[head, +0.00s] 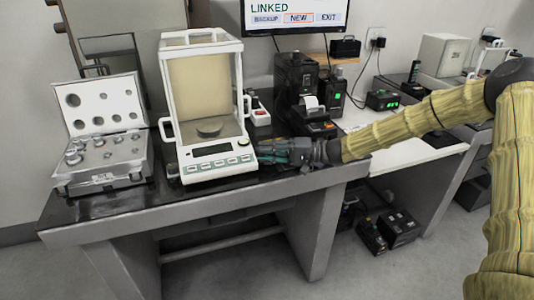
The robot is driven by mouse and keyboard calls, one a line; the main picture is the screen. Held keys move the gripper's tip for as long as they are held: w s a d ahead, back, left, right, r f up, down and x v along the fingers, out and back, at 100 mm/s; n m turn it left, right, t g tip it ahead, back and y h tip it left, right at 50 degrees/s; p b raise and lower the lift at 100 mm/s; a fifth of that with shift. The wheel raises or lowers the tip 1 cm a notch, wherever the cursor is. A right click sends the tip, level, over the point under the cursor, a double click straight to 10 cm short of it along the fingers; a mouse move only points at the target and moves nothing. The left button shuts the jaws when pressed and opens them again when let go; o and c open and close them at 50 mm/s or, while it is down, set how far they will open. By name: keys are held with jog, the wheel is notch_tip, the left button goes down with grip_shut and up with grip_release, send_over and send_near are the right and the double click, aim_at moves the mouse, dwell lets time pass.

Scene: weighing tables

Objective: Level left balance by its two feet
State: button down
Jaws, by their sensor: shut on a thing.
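My gripper (264,152) is low at the balance's front right corner, reaching in from the right. It is shut on the balance's right foot, which the fingers hide. The left foot (173,171) shows small and dark under the front left corner. The bubble level is too small to read.
An open case of weights (102,178) stands left of the balance. A printer (314,123) and black devices stand behind my gripper. A screen (296,16) hangs on the wall. The table's front edge (200,206) is close below the balance.

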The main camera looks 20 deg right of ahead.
jog(key=shift+s+m+t+h+b, duration=0.15)
jog(key=shift+m+t+h+b, duration=0.55)
jog(key=shift+m+t+b, duration=0.5)
jog(key=shift+t, duration=0.4)
jog(key=c, duration=1.3)
grip_release()
jog(key=shift+c, duration=0.2)
jog(key=shift+v, duration=6)
